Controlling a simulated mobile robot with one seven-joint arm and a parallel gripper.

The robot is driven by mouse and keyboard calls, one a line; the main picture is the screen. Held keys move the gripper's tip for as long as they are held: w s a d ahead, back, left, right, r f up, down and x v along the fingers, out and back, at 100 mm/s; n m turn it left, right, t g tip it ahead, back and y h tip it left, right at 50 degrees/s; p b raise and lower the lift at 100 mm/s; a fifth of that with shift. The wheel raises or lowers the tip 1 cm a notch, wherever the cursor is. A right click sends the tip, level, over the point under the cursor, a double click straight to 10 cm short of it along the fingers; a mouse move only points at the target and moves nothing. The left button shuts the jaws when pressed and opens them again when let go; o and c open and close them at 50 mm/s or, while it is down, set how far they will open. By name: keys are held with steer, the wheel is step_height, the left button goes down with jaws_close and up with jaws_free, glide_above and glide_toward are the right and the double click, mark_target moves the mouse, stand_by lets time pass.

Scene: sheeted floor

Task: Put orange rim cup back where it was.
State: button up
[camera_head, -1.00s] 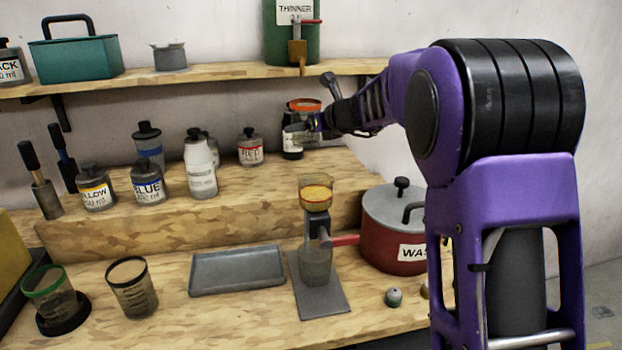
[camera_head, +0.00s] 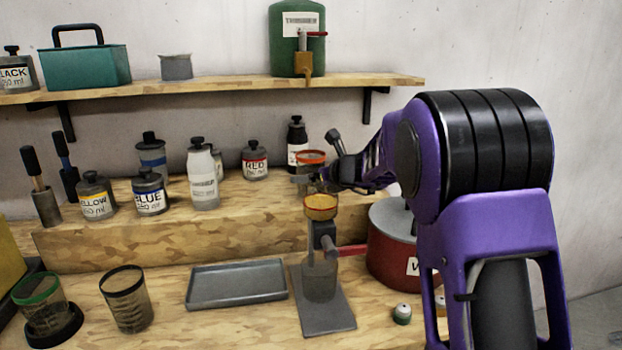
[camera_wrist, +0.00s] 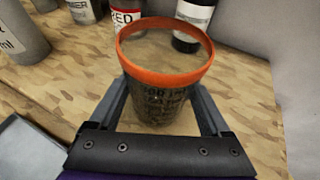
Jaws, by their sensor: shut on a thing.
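The orange rim cup (camera_wrist: 160,95) is a see-through cup with dark markings and an orange rim. In the wrist view it stands upright between the two fingers of my gripper (camera_wrist: 158,115), which is shut on it. In the head view the cup's orange rim (camera_head: 311,157) shows above the wooden step, in front of a dark bottle, with my gripper (camera_head: 312,182) at its side. Its lower part is partly hidden by the gripper and the yellow funnel. I cannot tell whether its base touches the step.
A stand with a yellow filter (camera_head: 321,207) is just below and in front of the cup. The red bottle (camera_head: 255,163) and a dark bottle (camera_head: 297,140) stand behind. A red pot (camera_head: 390,255), a grey tray (camera_head: 236,284), a green rim cup (camera_head: 40,300) and a black rim cup (camera_head: 127,300) stand lower.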

steer(key=shift+f, duration=0.2)
steer(key=o, duration=1.2)
steer(key=shift+o, duration=0.2)
steer(key=shift+s+d+r, duration=0.1)
steer(key=shift+s+r, duration=0.05)
steer(key=shift+r, duration=0.2)
steer(key=v, duration=1.1)
steer(key=shift+s+p, duration=0.3)
steer(key=shift+p, duration=0.05)
steer(key=shift+d+r, duration=0.1)
steer(key=shift+d, duration=0.05)
